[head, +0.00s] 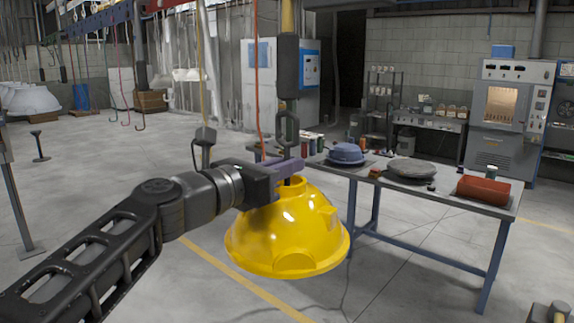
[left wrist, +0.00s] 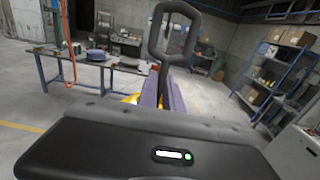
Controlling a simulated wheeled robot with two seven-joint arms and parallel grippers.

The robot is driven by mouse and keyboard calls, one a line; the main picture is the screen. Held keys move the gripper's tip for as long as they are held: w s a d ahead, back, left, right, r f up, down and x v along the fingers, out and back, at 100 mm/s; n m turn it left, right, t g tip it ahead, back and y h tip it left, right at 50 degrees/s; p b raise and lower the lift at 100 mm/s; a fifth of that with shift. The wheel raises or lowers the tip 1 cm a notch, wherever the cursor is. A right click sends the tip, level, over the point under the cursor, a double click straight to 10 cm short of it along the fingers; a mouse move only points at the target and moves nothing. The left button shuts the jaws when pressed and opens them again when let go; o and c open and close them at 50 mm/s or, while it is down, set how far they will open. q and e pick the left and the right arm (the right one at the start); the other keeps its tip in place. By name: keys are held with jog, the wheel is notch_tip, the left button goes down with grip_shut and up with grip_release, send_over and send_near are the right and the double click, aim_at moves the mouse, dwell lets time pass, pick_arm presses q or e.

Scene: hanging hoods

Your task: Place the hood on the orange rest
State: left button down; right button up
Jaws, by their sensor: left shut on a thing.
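The yellow hood (head: 287,235), a shiny dome with its open side down, hangs in front of the workbench. My left gripper (head: 290,168) reaches in from the left and is shut at the hood's top, by the collar. A dark hook with a closed loop (head: 288,127) comes down from above to the same spot. In the left wrist view the hook (left wrist: 172,35) stands over my purple fingers (left wrist: 172,95), and bits of yellow show beside them. The exact contact is hidden. I cannot make out a clear orange rest.
A workbench (head: 440,192) behind carries a blue lidded pot (head: 347,153), a grey round lid (head: 411,169) and a red-orange cylinder (head: 483,190). A red cable (head: 257,80) hangs near my gripper. The floor at left is mostly clear, with a thin stand (head: 40,145).

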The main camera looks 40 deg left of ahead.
pick_arm(q)
jog(key=w+d+f+h, duration=0.1)
jog(key=w+f, duration=0.1)
jog(key=f, duration=0.2)
jog(key=w+d+f+m+h, duration=0.1)
jog(key=w+f, duration=0.1)
jog(key=f, duration=0.1)
jog(key=w+d+f+m+h, duration=0.1)
jog(key=w+f, duration=0.1)
jog(key=f, duration=0.2)
jog(key=shift+w+d+f+h, duration=0.25)
jog(key=shift+w+f+h, duration=0.05)
jog(key=shift+w, duration=0.1)
jog(key=w+d+f+m+g+h, duration=0.1)
jog(key=w+d+f+m+h, duration=0.15)
jog(key=f, duration=0.45)
jog(key=w+d+f+m+g+h, duration=0.1)
jog(key=d+f+h, duration=0.15)
jog(key=f, duration=0.45)
jog(key=s+d+f+m+g+h, duration=0.2)
jog(key=d+f+h, duration=0.1)
jog(key=d+f, duration=0.4)
jog(key=s+d+f+m+g+h, duration=0.3)
jog(key=d+f, duration=0.4)
jog(key=f, duration=0.7)
jog(key=shift+d+m+g+h, duration=0.25)
jog(key=shift+m+g+h, duration=0.05)
jog(key=shift+m, duration=0.05)
jog(key=shift+s, duration=0.1)
